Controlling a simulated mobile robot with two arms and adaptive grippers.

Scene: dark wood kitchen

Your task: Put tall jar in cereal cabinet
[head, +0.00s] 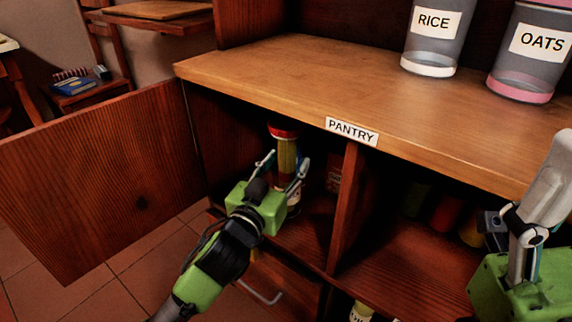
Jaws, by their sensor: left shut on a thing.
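A tall jar (287,157) with a red lid and yellowish contents is inside the left compartment of the cabinet, below the "PANTRY" label (352,131). It looks upright. My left gripper (281,165) is shut on the jar, with a finger on each side of it. The gripper hides part of the jar's lower half. My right gripper (549,180) is at the right edge, near the counter's front edge. Its fingers overlap in this view, so its opening is unclear. I see no cabinet labelled cereal.
A cabinet door (105,185) stands open at the left. A divider (347,205) separates the compartments, and dim items stand in the right one. Rice (431,35) and oats (531,50) canisters stand on the wooden counter (300,75). A drawer handle (262,293) sits below.

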